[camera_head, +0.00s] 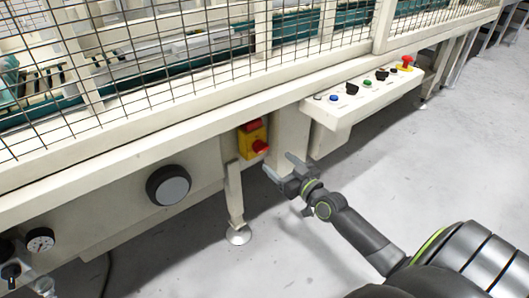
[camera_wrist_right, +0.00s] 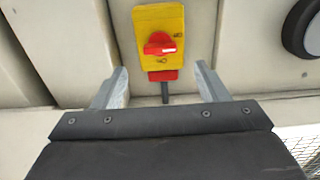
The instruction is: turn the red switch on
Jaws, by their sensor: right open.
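The red switch (camera_head: 261,146) is a knob on a yellow plate (camera_head: 249,139), fixed to the cream machine frame below the mesh guard. In the right wrist view the red knob (camera_wrist_right: 160,44) sits on the yellow plate (camera_wrist_right: 159,18), with its handle lying roughly across the picture. My right gripper (camera_head: 279,167) is open and empty, in front of the switch and a little to its right and below in the head view. In the wrist view its two fingers (camera_wrist_right: 160,84) stand apart, one on each side below the knob, not touching it. My left gripper is not in view.
A control panel (camera_head: 342,110) with several buttons and a red emergency stop (camera_head: 407,60) juts out to the right. A round black-rimmed dial (camera_head: 174,189) is on the left, and a machine leg (camera_head: 235,200) stands below the switch. Grey floor (camera_head: 420,180) is open in front.

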